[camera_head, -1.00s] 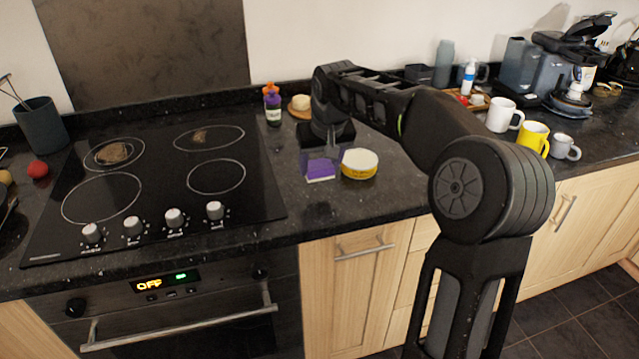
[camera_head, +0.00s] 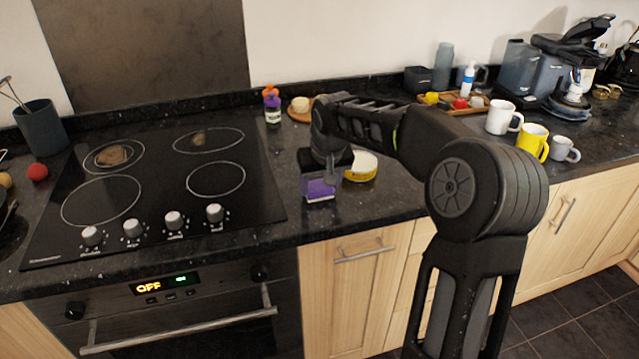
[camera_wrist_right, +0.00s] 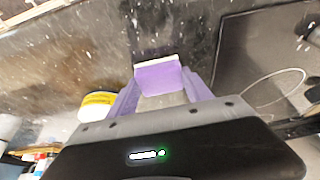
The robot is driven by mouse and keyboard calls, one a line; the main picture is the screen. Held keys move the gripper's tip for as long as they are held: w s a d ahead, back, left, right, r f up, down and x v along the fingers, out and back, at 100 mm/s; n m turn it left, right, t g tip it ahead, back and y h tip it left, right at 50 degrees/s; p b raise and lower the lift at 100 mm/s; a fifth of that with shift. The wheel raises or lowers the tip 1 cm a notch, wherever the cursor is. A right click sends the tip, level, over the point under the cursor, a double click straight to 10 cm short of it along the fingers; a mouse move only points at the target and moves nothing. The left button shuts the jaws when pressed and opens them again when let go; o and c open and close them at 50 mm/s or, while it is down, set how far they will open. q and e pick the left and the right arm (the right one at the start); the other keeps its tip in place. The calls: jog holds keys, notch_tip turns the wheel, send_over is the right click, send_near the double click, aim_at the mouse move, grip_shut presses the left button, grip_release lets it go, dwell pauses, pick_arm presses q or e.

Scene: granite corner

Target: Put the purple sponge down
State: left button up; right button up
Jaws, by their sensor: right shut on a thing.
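The purple sponge (camera_head: 319,191) is over the black counter (camera_head: 265,229), between the hob and a yellow-sided round tin. My right gripper (camera_head: 322,181) points down and is shut on the sponge. In the right wrist view the sponge (camera_wrist_right: 158,77), with a pale edge strip, sits between the two purplish fingers of the right gripper (camera_wrist_right: 165,92). I cannot tell whether the sponge's underside touches the counter. My left gripper is not in view.
The yellow tin (camera_head: 361,167) with a white top stands just right of the right gripper, partly hidden by it. The black hob (camera_head: 150,185) lies to the left. A purple bottle with an orange cap (camera_head: 272,106) stands behind. The counter's front edge is close.

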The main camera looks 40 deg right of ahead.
jog(key=shift+f, duration=0.1)
jog(key=o, duration=1.5)
jog(key=shift+c, duration=0.2)
jog(key=shift+r, duration=0.2)
jog(key=v, duration=1.2)
jog(key=shift+a+f, duration=0.1)
